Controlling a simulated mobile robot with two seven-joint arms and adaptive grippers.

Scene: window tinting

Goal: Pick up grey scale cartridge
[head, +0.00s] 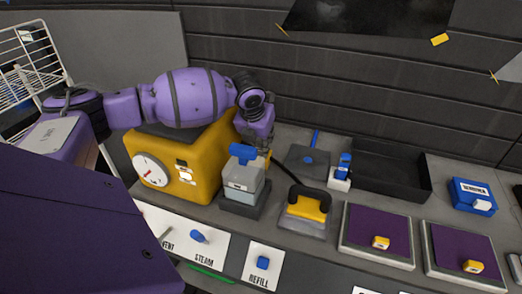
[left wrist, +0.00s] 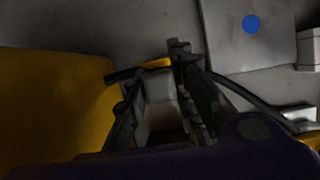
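A light grey block with a label (head: 241,184) and a blue T-shaped handle (head: 242,155) stands upright on a dark grey base, just right of the yellow machine. It looks like the grey cartridge, though I cannot read its label. My left gripper (head: 266,147) is just behind and right of the blue handle, pointing down, partly hidden by the arm. In the left wrist view, its fingers (left wrist: 160,95) are spread apart, with a pale grey shape (left wrist: 160,108) between them. The view is dark; I see no clear contact. My right gripper is not in view.
The yellow machine (head: 187,165) with a dial is close on the left. A yellow-topped tool with a black handle (head: 307,208) stands close on the right. A grey plate with a blue knob (head: 300,169) lies behind. Farther right are a black tray (head: 392,172) and purple pads (head: 376,233).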

